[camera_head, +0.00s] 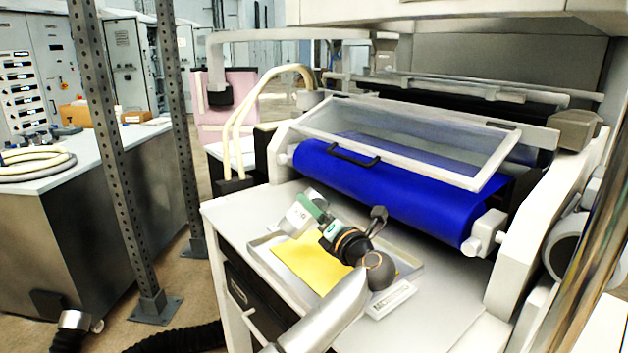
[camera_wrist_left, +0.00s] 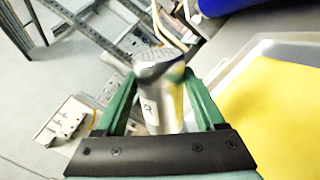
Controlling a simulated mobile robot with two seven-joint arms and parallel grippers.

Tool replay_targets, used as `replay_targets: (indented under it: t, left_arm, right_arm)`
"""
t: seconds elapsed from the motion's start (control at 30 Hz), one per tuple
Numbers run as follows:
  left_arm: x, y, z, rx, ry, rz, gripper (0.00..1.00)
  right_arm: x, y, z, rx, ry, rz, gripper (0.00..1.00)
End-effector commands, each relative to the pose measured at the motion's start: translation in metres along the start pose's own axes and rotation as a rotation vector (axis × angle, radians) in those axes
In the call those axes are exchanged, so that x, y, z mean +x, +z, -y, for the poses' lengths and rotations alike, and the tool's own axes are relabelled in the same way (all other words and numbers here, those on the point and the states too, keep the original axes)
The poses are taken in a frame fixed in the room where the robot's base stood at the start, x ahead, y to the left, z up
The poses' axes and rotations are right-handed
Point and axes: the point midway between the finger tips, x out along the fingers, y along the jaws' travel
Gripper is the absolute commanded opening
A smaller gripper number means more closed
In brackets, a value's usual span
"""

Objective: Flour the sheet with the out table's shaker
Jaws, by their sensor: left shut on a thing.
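The shaker (camera_head: 299,214) is a silver cylinder with a perforated top. My left gripper (camera_head: 317,210) is shut on it and holds it tilted above the far left side of a shallow tray (camera_head: 262,246). In the left wrist view the shaker (camera_wrist_left: 158,88) sits between the two green fingers, its perforated end pointing away from the gripper. The yellow sheet (camera_head: 297,262) lies flat in the tray. It also shows at the right of the left wrist view (camera_wrist_left: 270,125). My wrist hides part of the sheet and tray. My right gripper is not in view.
A blue roller (camera_head: 390,192) under a clear framed guard (camera_head: 420,140) stands behind the tray. A small white labelled box (camera_head: 391,300) lies at the tray's front right. The out table (camera_head: 450,290) is bare at right. Perforated metal posts (camera_head: 112,150) stand at left.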

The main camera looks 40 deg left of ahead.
Motion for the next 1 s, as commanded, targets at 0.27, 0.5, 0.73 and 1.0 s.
replay_targets:
  t: [0.27,0.5,0.73,1.0]
  left_arm:
    - [-0.003,-0.005,0.019,0.428,-0.002,0.046,0.03]
    - [-0.005,-0.014,0.043,0.769,-0.002,0.087,0.03]
    - [-0.006,-0.018,0.053,0.902,0.001,0.103,0.03]
    - [-0.006,-0.019,0.053,0.908,0.002,0.104,0.03]
  right_arm:
    - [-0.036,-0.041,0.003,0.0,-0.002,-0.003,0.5]
    - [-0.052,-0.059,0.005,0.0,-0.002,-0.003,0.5]
    - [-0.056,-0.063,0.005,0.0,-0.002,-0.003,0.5]
    - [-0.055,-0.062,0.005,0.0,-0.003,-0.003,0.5]
